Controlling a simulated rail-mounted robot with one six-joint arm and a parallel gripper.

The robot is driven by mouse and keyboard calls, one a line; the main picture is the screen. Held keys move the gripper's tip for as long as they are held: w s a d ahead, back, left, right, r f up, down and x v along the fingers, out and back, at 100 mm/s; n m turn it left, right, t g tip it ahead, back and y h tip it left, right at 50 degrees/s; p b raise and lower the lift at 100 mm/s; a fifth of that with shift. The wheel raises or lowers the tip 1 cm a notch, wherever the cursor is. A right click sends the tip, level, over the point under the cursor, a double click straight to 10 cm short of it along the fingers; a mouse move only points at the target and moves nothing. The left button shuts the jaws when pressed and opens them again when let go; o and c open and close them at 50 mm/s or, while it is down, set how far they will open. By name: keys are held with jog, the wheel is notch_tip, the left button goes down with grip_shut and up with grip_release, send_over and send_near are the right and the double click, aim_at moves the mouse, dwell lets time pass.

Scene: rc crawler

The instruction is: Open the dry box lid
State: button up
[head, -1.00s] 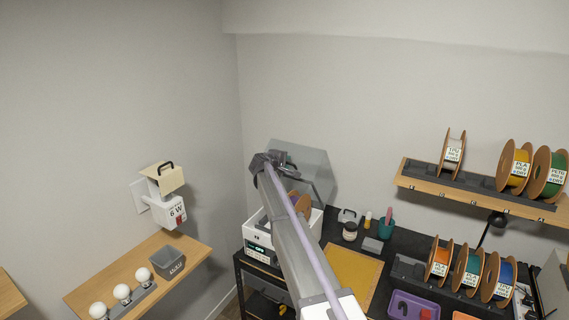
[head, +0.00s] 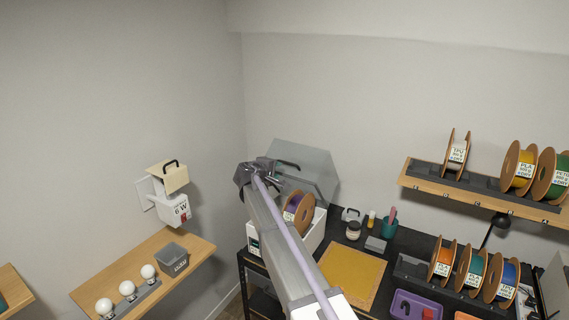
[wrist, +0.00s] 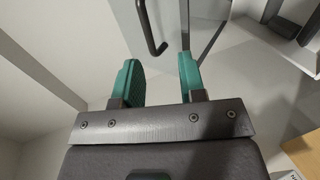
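The dry box (head: 312,236) is a white box at the left end of the dark bench, with a spool (head: 299,212) inside. Its clear grey lid (head: 312,172) stands raised and tilted up at the back of the box. The lid's dark handle (head: 287,165) is on its upper part, and also shows in the wrist view (wrist: 150,30). My gripper (wrist: 160,75) is open, with its teal fingers apart and nothing between them. The handle lies just beyond the fingertips. In the head view my wrist hides part of the box and lid.
A jar (head: 353,230), a teal cup (head: 388,228) and a yellow mat (head: 353,275) are to the right of the box. A wall shelf (head: 480,192) with spools is at right. A wooden shelf (head: 90,290) with bulbs is at left.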

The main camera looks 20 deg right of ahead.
jog(key=s+a, duration=0.3)
jog(key=shift+a, duration=0.2)
